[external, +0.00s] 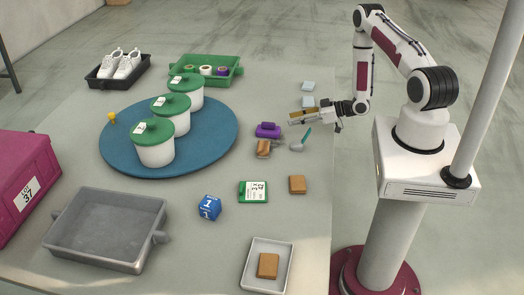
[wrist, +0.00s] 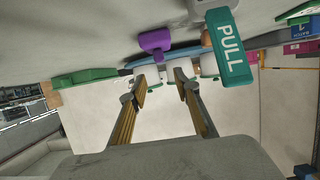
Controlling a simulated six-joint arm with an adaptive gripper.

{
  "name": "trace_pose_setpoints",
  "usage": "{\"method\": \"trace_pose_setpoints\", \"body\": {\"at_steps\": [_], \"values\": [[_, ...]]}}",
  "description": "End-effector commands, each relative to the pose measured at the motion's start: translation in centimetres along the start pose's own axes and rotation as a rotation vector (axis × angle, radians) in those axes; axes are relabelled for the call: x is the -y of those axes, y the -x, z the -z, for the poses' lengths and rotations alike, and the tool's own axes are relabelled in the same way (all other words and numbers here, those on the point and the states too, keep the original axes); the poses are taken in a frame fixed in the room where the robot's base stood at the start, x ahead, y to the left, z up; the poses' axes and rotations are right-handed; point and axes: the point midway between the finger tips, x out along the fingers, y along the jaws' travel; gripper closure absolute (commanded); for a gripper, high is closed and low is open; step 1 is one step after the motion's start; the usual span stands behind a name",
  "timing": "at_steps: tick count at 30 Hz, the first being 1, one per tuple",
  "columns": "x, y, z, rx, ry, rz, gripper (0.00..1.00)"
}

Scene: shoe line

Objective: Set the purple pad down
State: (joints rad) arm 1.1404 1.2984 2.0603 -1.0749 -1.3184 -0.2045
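The purple pad (external: 268,130) rests on the grey table, right of the blue round mat. It also shows in the wrist view as a purple shape (wrist: 155,41) above and beyond the fingertips, apart from them. My gripper (external: 292,119) is level over the table and points left, a little behind and right of the pad. In the wrist view my gripper (wrist: 161,86) has its two fingers spread, with nothing held between them.
A brown brush-like item (external: 263,148) and a grey piece with a teal PULL tag (wrist: 230,47) lie close by. White tubs with green lids (external: 155,145) stand on the blue mat (external: 215,133). A grey tray (external: 108,225) is front left.

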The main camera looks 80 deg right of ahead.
Motion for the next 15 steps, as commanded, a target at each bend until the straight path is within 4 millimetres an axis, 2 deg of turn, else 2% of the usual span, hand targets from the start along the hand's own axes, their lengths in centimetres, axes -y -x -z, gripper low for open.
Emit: {"method": "trace_pose_setpoints", "body": {"at_steps": [8, 15], "values": [[-0.1, -0.2, 0.4, 0.013, 0.011, 0.001, 0.69], [-0.9, -1.2, 2.6, 0.08, 0.068, -0.003, 0.69]]}}
